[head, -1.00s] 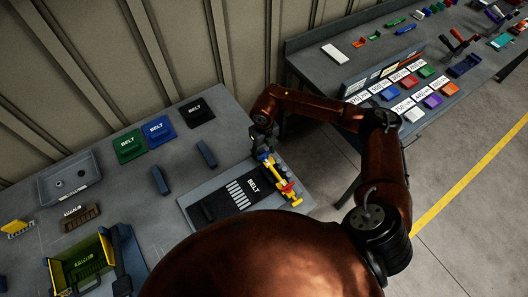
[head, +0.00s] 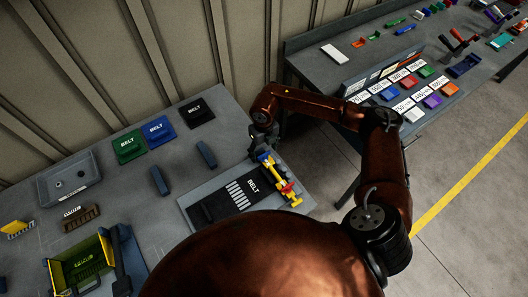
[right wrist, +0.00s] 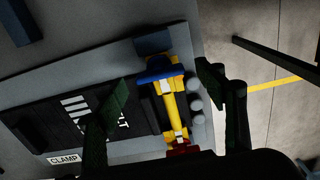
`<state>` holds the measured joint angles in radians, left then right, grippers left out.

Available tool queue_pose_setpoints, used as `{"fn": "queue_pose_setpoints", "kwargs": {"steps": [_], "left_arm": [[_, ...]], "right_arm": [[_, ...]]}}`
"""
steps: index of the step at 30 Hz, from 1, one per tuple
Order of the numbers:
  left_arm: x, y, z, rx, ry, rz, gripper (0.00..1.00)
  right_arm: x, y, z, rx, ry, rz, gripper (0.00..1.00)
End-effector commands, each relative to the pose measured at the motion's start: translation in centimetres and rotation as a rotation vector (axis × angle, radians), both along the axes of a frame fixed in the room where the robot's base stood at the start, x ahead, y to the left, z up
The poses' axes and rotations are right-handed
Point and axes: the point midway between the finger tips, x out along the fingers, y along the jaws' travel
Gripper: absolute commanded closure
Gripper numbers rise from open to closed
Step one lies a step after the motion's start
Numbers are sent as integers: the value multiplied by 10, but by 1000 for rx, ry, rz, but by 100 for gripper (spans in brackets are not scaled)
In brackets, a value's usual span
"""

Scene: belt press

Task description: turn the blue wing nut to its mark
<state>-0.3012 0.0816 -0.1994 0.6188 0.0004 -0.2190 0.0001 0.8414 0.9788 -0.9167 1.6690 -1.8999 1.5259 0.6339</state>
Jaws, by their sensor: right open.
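The blue wing nut (right wrist: 160,69) sits at the far end of a yellow clamp bar (right wrist: 174,108) in the right wrist view, with a red part (right wrist: 181,148) at the bar's near end. My right gripper (right wrist: 163,76) is open, with one dark finger on each side of the bar and nut. I cannot tell whether either finger touches the nut. In the head view my right gripper (head: 262,142) is over the far end of the yellow bar and largely hides the nut. The nut's mark cannot be made out. My left gripper is not in view.
The clamp bar lies along the right side of a grey press plate (head: 190,201) with a black belt (head: 215,207). Green, blue and black belt blocks (head: 196,112) stand behind. A grey tray (head: 92,172) and a yellow-green bin (head: 80,262) are at the left.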

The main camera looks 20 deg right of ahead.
Motion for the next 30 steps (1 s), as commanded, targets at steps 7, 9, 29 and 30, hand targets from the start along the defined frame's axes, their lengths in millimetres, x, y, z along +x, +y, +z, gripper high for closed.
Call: {"fn": "queue_pose_setpoints", "kwargs": {"steps": [7, 9, 29, 30], "left_arm": [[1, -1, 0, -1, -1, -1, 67], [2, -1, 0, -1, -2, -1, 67], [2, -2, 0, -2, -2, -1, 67], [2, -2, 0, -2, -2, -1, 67]], "right_arm": [[1, 0, 51, -1, -6, 2, 36], [2, 0, 65, -1, -6, 1, 36], [0, -1, 110, -1, -1, 0, 36], [0, -1, 110, -1, -1, 0, 36]]}}
